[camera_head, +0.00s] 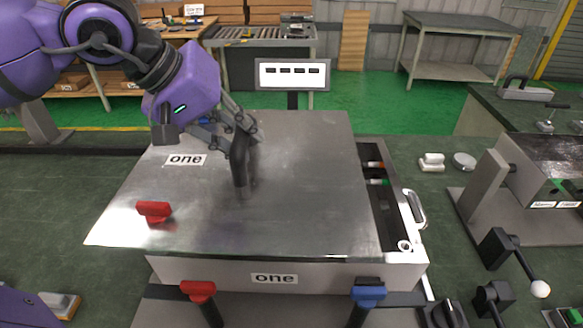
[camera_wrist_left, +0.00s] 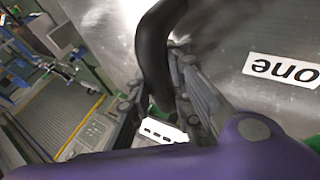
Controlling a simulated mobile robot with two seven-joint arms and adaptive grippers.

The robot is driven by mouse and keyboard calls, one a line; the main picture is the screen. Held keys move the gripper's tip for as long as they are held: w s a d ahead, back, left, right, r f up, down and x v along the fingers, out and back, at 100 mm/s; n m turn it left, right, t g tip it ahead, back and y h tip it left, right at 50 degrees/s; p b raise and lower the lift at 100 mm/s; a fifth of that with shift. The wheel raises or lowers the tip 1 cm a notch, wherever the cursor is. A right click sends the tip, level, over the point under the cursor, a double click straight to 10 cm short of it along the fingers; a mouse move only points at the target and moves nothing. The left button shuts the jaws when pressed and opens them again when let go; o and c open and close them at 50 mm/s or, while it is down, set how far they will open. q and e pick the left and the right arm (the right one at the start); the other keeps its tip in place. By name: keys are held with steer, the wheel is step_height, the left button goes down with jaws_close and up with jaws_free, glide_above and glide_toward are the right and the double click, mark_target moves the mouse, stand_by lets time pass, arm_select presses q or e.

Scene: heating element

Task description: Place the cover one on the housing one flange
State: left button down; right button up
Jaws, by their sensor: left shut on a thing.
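Cover one (camera_head: 300,185) is a large grey metal plate labelled "one", with a black handle (camera_head: 239,160) near its middle. My left gripper (camera_head: 243,140) is shut on this handle; the wrist view also shows the gripper (camera_wrist_left: 180,85) closed around the black handle (camera_wrist_left: 155,50). The cover lies over housing one (camera_head: 330,273), a light box labelled "one" on its front. It is shifted left, overhanging the housing's left side. An open strip with dark interior (camera_head: 380,205) shows at the housing's right. Whether the cover touches the flange I cannot tell. My right gripper is not in view.
A red clamp (camera_head: 198,290) and a blue clamp (camera_head: 368,295) stand at the housing's front. A red part (camera_head: 153,210) shows at the cover's left. A grey machine (camera_head: 530,185) with levers stands at right. Small white parts (camera_head: 432,162) lie on the bench between.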

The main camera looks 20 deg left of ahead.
mark_target(283, 143)
arm_select(q)
steer(key=shift+w+d+f, duration=0.15)
steer(key=shift+w+d, duration=0.25)
steer(key=shift+w, duration=0.25)
steer(key=shift+w+d+f, duration=0.25)
steer(key=shift+w+d, duration=0.2)
steer(key=shift+w, duration=0.15)
steer(key=shift+w+d+f, duration=0.2)
steer(key=shift+w+d, duration=0.2)
steer(key=shift+w, duration=0.15)
steer(key=x, duration=0.6)
steer(key=shift+w, duration=0.4)
steer(key=shift+x, duration=1)
steer(key=shift+a+f, duration=0.15)
steer(key=shift+f, duration=1.35)
steer(key=shift+f, duration=0.15)
steer(key=c, duration=1.9)
jaws_free()
steer(key=shift+f, duration=0.15)
steer(key=o, duration=0.3)
